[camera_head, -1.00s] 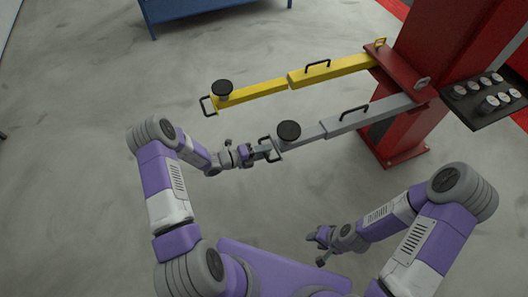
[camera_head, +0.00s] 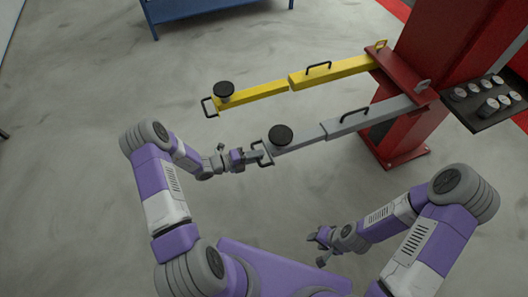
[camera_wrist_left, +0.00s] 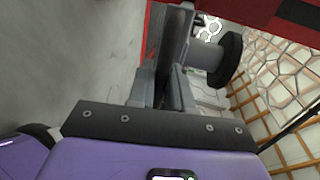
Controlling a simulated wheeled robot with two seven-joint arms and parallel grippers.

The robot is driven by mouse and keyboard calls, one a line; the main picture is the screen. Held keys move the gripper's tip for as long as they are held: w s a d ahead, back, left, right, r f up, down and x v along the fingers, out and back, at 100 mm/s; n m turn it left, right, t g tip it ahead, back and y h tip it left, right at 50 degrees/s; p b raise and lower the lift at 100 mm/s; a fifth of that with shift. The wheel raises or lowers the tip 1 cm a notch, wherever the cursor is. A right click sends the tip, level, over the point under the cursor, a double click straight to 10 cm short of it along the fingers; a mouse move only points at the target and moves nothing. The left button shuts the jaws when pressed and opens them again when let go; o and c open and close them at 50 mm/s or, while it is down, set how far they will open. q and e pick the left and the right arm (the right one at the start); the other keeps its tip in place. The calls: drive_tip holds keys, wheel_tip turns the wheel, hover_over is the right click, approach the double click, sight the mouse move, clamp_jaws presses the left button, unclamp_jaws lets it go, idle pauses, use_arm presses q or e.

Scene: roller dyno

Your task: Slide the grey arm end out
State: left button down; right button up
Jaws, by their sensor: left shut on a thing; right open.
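The grey arm (camera_head: 365,118) reaches left from the red post. Its inner end section (camera_head: 304,138) sticks out of the outer tube and carries a round black pad (camera_head: 281,135) and a dark end handle (camera_head: 264,153). My left gripper (camera_head: 256,156) is shut on that end handle. In the left wrist view, the gripper's fingers (camera_wrist_left: 163,88) close around a dark upright bar, with the black pad (camera_wrist_left: 228,60) on its grey stem beyond them. My right gripper (camera_head: 318,248) is open and empty, low in the head view, well away from the arm.
A yellow arm (camera_head: 330,73) with its own black pad (camera_head: 224,89) runs behind the grey one. The red post (camera_head: 430,45) stands at right, beside a dark tray (camera_head: 487,104) of round pads. A blue bench (camera_head: 190,8) is at the back. Floor left of the arms is clear.

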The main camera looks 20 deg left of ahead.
use_arm(q)
drive_tip(key=f+p+v, duration=0.1)
drive_tip(key=f+v, duration=0.1)
drive_tip(key=v, duration=1)
drive_tip(key=shift+a+f, duration=0.15)
drive_tip(key=shift+f, duration=0.1)
drive_tip(key=shift+s, duration=0.1)
drive_tip(key=c, duration=1.2)
unclamp_jaws()
drive_tip(key=p+v, duration=0.1)
drive_tip(key=v, duration=0.6)
drive_tip(key=shift+s+a, duration=0.2)
